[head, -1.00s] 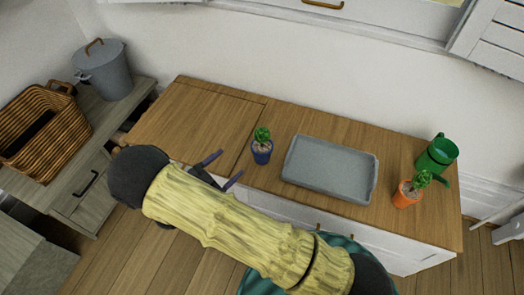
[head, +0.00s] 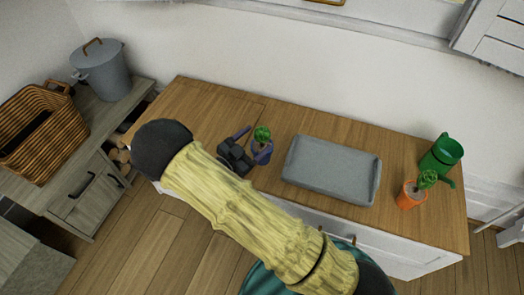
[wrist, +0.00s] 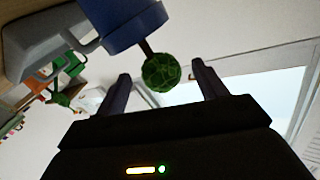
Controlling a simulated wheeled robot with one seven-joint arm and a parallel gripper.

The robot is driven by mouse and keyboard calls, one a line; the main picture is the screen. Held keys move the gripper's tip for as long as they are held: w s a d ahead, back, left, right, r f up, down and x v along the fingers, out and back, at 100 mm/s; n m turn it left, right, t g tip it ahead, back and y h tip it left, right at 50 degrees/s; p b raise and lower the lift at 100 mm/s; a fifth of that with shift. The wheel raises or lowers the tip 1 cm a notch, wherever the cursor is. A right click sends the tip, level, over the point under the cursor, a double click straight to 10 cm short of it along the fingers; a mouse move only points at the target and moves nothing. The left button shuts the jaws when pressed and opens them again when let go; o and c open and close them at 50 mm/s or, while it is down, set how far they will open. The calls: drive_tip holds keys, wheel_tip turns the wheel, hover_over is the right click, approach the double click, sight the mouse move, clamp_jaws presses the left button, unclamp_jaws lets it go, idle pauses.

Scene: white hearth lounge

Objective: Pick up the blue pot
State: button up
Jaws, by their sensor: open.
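The small blue pot (head: 260,148) holds a green plant and stands upright on the wooden cabinet top, left of the grey tray. In the wrist view the blue pot (wrist: 130,22) is at the top, with its round green plant (wrist: 161,72) between my fingertips in the picture. My gripper (head: 252,143) is open and empty at the pot, one finger to its left and the other overlapping its front. In the wrist view my gripper (wrist: 160,72) has its two dark fingers spread apart. Contact with the pot cannot be told.
The grey tray (head: 331,170) lies close to the right of the pot. An orange pot (head: 410,195) with a plant and a green watering can (head: 441,155) stand at the right end. A wicker basket (head: 38,135) and a grey lidded bin (head: 101,70) stand on the left bench.

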sight(266, 131)
drive_tip(key=b+x, duration=0.2)
drive_tip(key=x, duration=0.3)
drive_tip(key=shift+d+r, duration=0.1)
drive_tip(key=shift+d, duration=0.1)
drive_tip(key=shift+c, duration=0.2)
clamp_jaws()
idle(0.4)
drive_tip(key=shift+r, duration=0.15)
wheel_tip(266, 131, up, 10)
drive_tip(key=p, duration=0.3)
drive_tip(key=shift+p, duration=0.4)
